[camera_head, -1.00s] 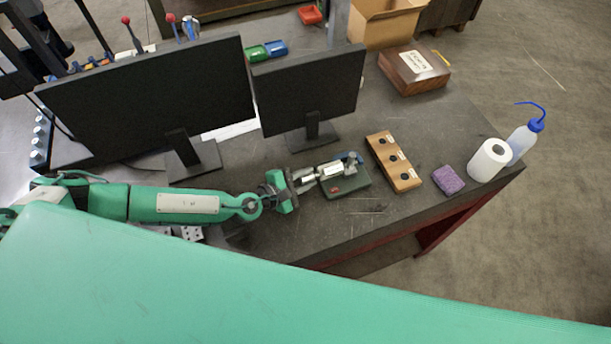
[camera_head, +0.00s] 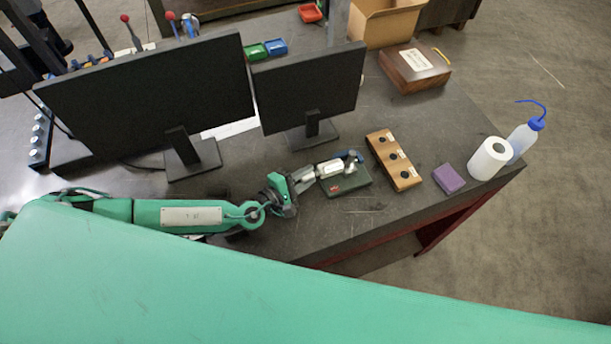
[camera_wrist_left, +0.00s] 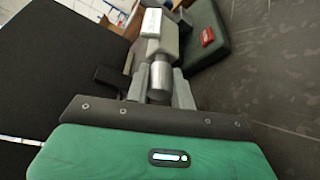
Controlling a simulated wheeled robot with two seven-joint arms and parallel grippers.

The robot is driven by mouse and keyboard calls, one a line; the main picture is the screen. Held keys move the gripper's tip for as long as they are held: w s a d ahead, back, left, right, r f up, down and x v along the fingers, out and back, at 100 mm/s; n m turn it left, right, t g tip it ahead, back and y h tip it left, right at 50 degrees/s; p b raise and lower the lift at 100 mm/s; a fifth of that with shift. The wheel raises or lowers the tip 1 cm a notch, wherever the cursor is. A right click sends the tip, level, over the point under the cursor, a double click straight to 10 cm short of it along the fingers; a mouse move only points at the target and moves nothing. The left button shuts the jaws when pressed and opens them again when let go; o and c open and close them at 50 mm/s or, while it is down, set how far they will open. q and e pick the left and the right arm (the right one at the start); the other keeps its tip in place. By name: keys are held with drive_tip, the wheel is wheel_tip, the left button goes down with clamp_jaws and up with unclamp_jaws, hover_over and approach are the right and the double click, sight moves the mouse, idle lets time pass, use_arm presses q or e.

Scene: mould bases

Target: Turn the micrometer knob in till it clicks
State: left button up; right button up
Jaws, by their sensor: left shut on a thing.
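The micrometer (camera_head: 330,169) lies on a dark green stand (camera_head: 347,182) on the bench, with a blue-grey part at its right end. In the left wrist view its silver knob (camera_wrist_left: 160,80) sits between the fingers of my left gripper (camera_wrist_left: 159,88), and its lighter body (camera_wrist_left: 151,22) extends beyond them. My left gripper (camera_head: 302,179) is shut on the knob at the left end of the micrometer. The fingers hide the sides of the knob. The stand also shows in the left wrist view (camera_wrist_left: 208,35) with a red label. My right gripper is not in view.
Two black monitors (camera_head: 150,95) (camera_head: 308,85) stand behind the micrometer. To its right are a wooden block with holes (camera_head: 393,160), a purple sponge (camera_head: 448,179), a paper roll (camera_head: 489,158) and a wash bottle (camera_head: 523,138). The bench front is clear.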

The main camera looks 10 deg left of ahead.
sight(302, 180)
use_arm(q)
drive_tip(key=o, duration=1)
drive_tip(key=shift+s+a+f+b, duration=0.1)
drive_tip(key=shift+s+a+b, duration=0.2)
drive_tip(key=shift+s, duration=0.15)
drive_tip(key=b+v, duration=0.2)
drive_tip(key=v, duration=0.3)
drive_tip(key=shift+s+a+r, duration=0.3)
drive_tip(key=shift+s+a, duration=0.1)
drive_tip(key=shift+s, duration=0.15)
